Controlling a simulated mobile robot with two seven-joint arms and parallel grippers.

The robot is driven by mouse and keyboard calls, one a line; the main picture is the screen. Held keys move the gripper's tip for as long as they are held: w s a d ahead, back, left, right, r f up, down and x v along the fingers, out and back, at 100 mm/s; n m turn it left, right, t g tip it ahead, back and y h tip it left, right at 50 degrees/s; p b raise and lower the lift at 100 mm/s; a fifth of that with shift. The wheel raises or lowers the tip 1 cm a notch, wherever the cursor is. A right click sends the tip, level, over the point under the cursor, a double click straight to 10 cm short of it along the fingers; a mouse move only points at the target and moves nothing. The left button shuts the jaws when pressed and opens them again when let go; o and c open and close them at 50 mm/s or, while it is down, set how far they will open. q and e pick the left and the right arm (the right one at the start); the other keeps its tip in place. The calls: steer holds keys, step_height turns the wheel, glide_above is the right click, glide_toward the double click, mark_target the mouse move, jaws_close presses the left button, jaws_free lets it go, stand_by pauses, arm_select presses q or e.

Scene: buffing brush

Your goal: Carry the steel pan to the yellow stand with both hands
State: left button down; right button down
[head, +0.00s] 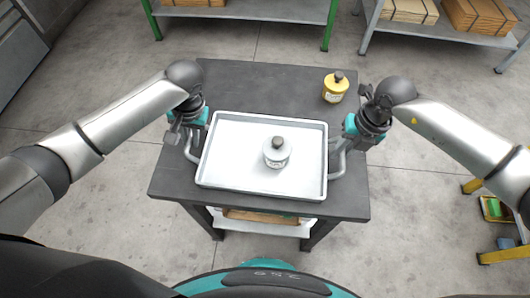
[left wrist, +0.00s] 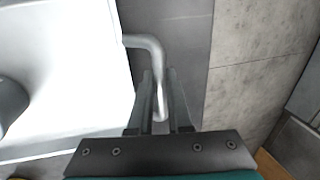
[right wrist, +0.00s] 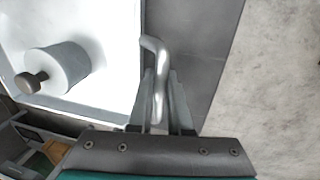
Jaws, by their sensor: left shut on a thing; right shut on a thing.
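The steel pan (head: 230,155) is a shallow, light rectangular tray over the dark table, with a bent handle at each side. I cannot tell whether it rests on the table or is slightly above it. A white pot with a dark knob (head: 276,156) stands in it, also visible in the right wrist view (right wrist: 62,68). My left gripper (head: 188,138) is shut on the left handle (left wrist: 152,50). My right gripper (head: 344,146) is shut on the right handle (right wrist: 157,60). The yellow stand (head: 500,256) is partly visible at the right edge, on the floor.
A yellow pot with a dark knob (head: 335,88) stands at the back right of the dark table (head: 265,80). Shelves with a green frame (head: 250,10) and wooden boxes (head: 480,16) stand behind. Bare concrete floor (head: 420,185) lies between the table and the yellow stand.

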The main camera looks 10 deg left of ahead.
arm_select(q)
steer(key=shift+r, duration=0.25)
arm_select(e)
steer(key=shift+r, duration=0.25)
